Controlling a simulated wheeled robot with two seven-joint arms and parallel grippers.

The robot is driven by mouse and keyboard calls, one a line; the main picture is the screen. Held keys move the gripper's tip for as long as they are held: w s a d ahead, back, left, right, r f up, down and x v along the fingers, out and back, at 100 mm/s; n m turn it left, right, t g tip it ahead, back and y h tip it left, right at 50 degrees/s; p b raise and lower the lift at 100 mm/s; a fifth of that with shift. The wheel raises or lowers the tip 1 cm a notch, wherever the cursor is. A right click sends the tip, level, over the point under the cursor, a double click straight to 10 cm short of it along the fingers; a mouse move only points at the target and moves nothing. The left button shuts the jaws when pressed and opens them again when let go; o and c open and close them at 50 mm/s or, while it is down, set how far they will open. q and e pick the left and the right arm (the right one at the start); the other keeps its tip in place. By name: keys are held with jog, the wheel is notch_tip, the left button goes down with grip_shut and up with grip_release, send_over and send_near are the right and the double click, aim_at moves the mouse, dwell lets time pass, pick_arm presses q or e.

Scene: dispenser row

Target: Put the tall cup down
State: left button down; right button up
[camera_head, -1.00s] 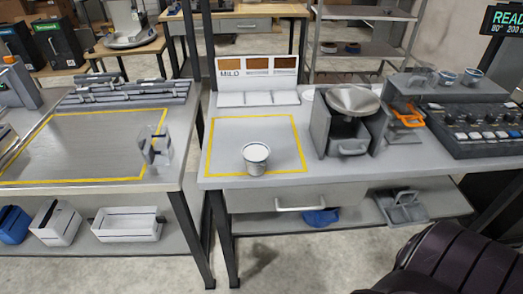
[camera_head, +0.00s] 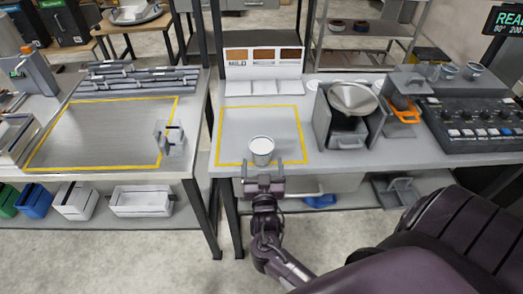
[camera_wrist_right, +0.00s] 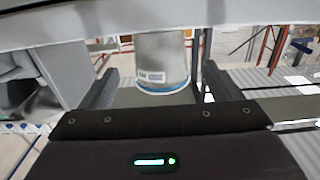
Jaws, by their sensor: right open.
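A pale cup (camera_head: 261,152) with a thin blue line near its rim and white inside stands upright on the worktop, at the front of the yellow-outlined area (camera_head: 228,162). My right gripper (camera_head: 263,181) is just in front of the cup, at the table's front edge, with its fingers apart. In the right wrist view the cup (camera_wrist_right: 163,62) shows beyond and between the two open fingers (camera_wrist_right: 159,88), with clear space on both sides. The fingers do not grip it. My left gripper is not in view.
Behind the area stands a panel with colour swatches (camera_head: 263,62). A dispenser with a round bowl (camera_head: 352,97) stands to the right, then an orange-handled item (camera_head: 404,112) and a button console (camera_head: 481,123). A clear holder (camera_head: 170,137) stands on the left table.

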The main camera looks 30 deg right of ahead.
aim_at(262, 158)
jog(key=x, duration=0.2)
jog(key=shift+w+d+r+p, duration=0.1)
jog(key=shift+w+r+p, duration=0.1)
jog(key=shift+w+p, duration=0.2)
jog(key=shift+w+d+f, duration=0.15)
jog(key=shift+w+d, duration=0.15)
jog(key=shift+w, duration=0.05)
jog(key=c, duration=1.2)
jog(key=shift+c, duration=0.5)
jog(key=shift+r, duration=0.2)
